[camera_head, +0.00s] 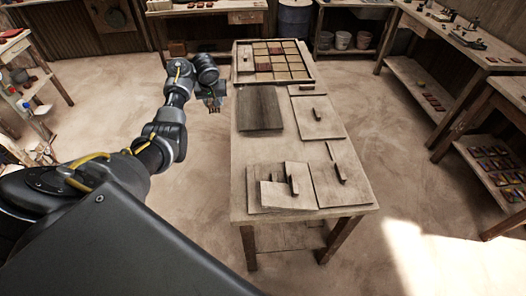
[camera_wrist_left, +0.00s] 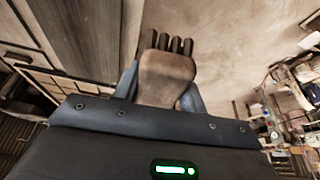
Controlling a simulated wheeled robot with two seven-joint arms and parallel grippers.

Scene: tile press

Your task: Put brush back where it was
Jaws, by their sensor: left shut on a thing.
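My left gripper (camera_head: 208,91) is shut on the brush. In the left wrist view the brush (camera_wrist_left: 166,76) shows a pale wooden body with several dark bristle tufts at its far end, between the two gripper fingers (camera_wrist_left: 160,95). In the head view the brush (camera_head: 212,104) is small and dark, and hangs below the gripper. The gripper is just left of the long wooden table (camera_head: 241,190), over the floor and apart from the table edge. My right gripper is not in view.
A framed tray (camera_head: 313,73) of tiles sits at the table's far end. A dark board (camera_head: 259,108) and several pale boards with handles (camera_head: 318,117) lie on the table. Shelves with small items (camera_head: 490,165) stand at the right. The floor left of the table is clear.

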